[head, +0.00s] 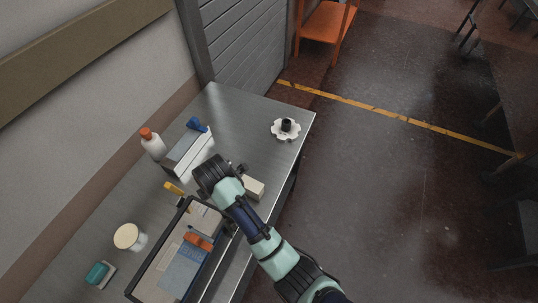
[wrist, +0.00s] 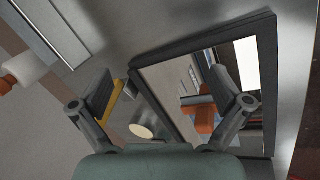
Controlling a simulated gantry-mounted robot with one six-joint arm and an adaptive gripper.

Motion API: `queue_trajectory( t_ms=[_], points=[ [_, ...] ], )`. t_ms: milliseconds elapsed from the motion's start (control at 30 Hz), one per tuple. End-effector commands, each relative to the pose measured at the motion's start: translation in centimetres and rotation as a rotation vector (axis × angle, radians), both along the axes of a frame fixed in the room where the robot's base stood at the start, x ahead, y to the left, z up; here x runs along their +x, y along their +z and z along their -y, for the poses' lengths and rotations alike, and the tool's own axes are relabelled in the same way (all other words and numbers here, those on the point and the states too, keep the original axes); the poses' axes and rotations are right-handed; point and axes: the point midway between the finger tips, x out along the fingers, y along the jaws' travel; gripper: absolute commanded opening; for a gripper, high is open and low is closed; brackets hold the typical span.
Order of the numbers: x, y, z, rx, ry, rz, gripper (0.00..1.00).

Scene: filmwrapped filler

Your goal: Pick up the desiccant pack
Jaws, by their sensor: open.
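No item is clearly marked as the desiccant pack. In the head view, a pale flat piece (head: 211,216) lies at the far end of the black-rimmed tray (head: 149,266), partly hidden by my arm. In the wrist view, a bright white rectangle (wrist: 246,62) shows inside the tray rim (wrist: 205,39); I cannot tell whether it is the same piece. A cream block (head: 254,187) sits outside the tray near the table's front edge. My gripper (head: 204,174) is above the table near the tray's far end. Its two fingers (wrist: 165,90) are spread, with nothing held between them.
The tray also holds an orange item (head: 198,242) and a blue one (head: 184,268). A yellow-handled tool (head: 174,188), a round-lidded jar (head: 128,237), an orange-capped bottle (head: 153,146) and a white-grey box (head: 190,153) stand nearby. The table's far right is mostly clear around a white toothed disc (head: 278,131).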

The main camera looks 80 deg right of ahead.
Motion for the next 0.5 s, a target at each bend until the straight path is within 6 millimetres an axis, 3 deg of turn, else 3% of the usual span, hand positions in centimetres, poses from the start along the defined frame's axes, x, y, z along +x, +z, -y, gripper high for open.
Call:
queue_trajectory(
  t_ms=[33,100,200,300,500],
  points=[
    [-2.3,0.7,3.1,0.021,0.070,-0.091,1.00],
    [-5.1,0.0,5.9,0.059,0.186,-0.188,1.00],
    [-7.9,-0.6,7.9,0.109,0.301,-0.259,1.00],
    [-9.0,-1.1,8.6,0.132,0.353,-0.282,1.00],
    [-9.1,-2.5,8.5,0.134,0.360,-0.285,1.00]
  ],
)
